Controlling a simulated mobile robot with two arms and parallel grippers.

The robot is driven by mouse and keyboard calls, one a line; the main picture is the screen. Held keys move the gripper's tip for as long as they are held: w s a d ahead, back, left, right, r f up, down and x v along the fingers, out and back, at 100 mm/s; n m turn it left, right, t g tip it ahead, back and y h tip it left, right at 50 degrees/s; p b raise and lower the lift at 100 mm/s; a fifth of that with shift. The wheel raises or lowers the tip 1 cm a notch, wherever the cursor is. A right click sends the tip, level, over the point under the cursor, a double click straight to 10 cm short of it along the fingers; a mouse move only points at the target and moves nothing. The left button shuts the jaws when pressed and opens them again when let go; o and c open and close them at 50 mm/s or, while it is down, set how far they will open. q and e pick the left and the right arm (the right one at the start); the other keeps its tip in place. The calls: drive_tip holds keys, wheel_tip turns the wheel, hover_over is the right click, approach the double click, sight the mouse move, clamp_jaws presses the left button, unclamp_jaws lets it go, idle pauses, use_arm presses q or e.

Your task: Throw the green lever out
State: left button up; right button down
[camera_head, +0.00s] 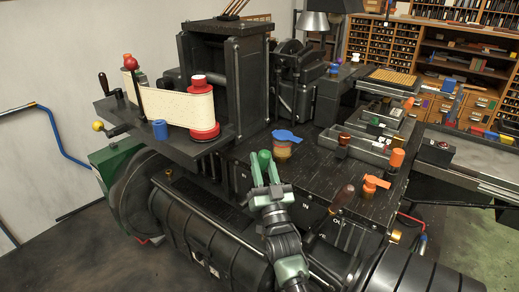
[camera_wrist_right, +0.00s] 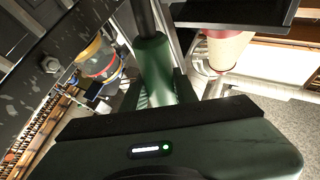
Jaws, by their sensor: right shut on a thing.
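The green lever (camera_head: 265,158) stands at the front edge of the machine's dark top, left of the blue-topped valve. Its thick green handle also shows in the right wrist view (camera_wrist_right: 152,62), with a dark rod at its end. My right gripper (camera_head: 267,175) reaches up from the bottom of the head view and is shut on the lever's handle. In the right wrist view the handle lies between the fingers, which partly hide it. My left gripper is not in view.
The blue-topped valve (camera_head: 286,136) stands close to the right of the lever. An orange valve (camera_head: 374,184) and a brown-handled lever (camera_head: 342,197) are farther right. A paper roll with red ends (camera_head: 202,110) stands on the shelf behind left. The floor at left is clear.

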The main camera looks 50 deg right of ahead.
drive_tip(key=c, duration=1.2)
unclamp_jaws()
drive_tip(key=shift+s+d+r, duration=0.15)
drive_tip(key=shift+r, duration=0.1)
drive_tip(key=shift+o, duration=0.5)
drive_tip(key=shift+s, duration=0.15)
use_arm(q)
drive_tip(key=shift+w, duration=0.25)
use_arm(e)
drive_tip(key=shift+f, duration=0.1)
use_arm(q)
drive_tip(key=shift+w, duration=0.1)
use_arm(e)
drive_tip(key=shift+f, duration=0.25)
use_arm(q)
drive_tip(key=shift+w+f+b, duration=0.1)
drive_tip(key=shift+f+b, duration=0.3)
drive_tip(key=shift+b, duration=0.05)
use_arm(e)
drive_tip(key=v, duration=0.7)
drive_tip(key=shift+s, duration=0.25)
drive_tip(key=shift+w, duration=0.1)
